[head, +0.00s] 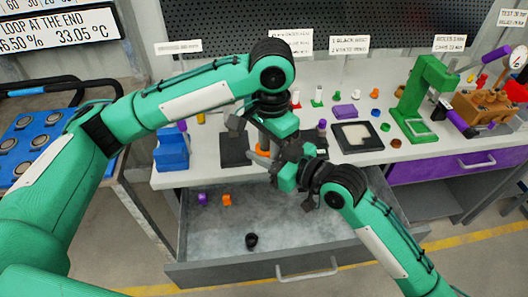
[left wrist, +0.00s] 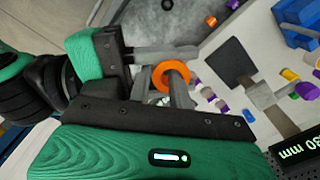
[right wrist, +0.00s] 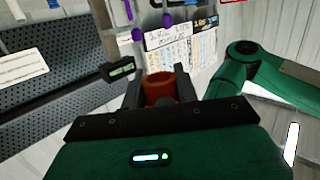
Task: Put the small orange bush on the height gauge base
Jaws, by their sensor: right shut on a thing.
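An orange ring-shaped bush (left wrist: 170,77) shows in the left wrist view. In the right wrist view the bush (right wrist: 160,90) sits between the fingers of my right gripper (right wrist: 162,88), which is shut on it. In the head view my right gripper (head: 272,160) holds it above the table front, close to my left gripper (head: 258,140). In the left wrist view my left gripper's (left wrist: 162,88) fingers are apart, close to the bush; contact is unclear. A dark square plate (head: 236,151), seemingly the height gauge base, lies on the table behind the grippers; it also shows in the left wrist view (left wrist: 230,62).
An open drawer (head: 320,255) holds a purple piece (head: 202,199), an orange piece (head: 227,200) and a black ring (head: 252,240). A blue block (head: 171,150) stands left. A white-topped dark tray (head: 357,136) and a green press (head: 420,95) stand right.

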